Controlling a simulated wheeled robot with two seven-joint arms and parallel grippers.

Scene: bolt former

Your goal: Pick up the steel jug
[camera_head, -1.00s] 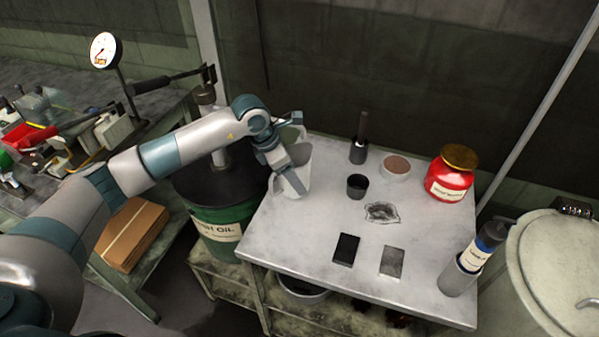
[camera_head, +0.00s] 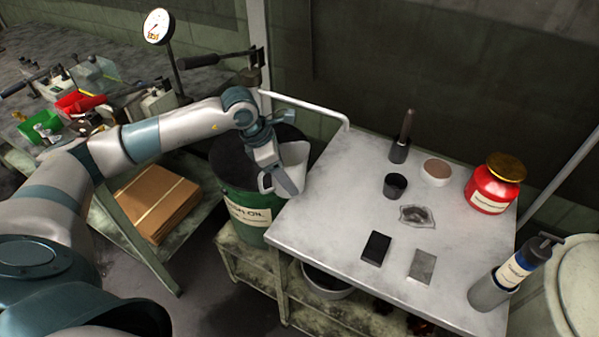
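My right gripper is not in view.
The grey table (camera_head: 330,215) holds a black cup (camera_head: 395,186), a red jar (camera_head: 492,184), a bowl (camera_head: 436,172), a dark-handled tool (camera_head: 402,143) and two small plates. A bottle in a grey holder (camera_head: 505,275) stands front right. The green drum (camera_head: 240,205) is left, beside cardboard (camera_head: 155,200).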

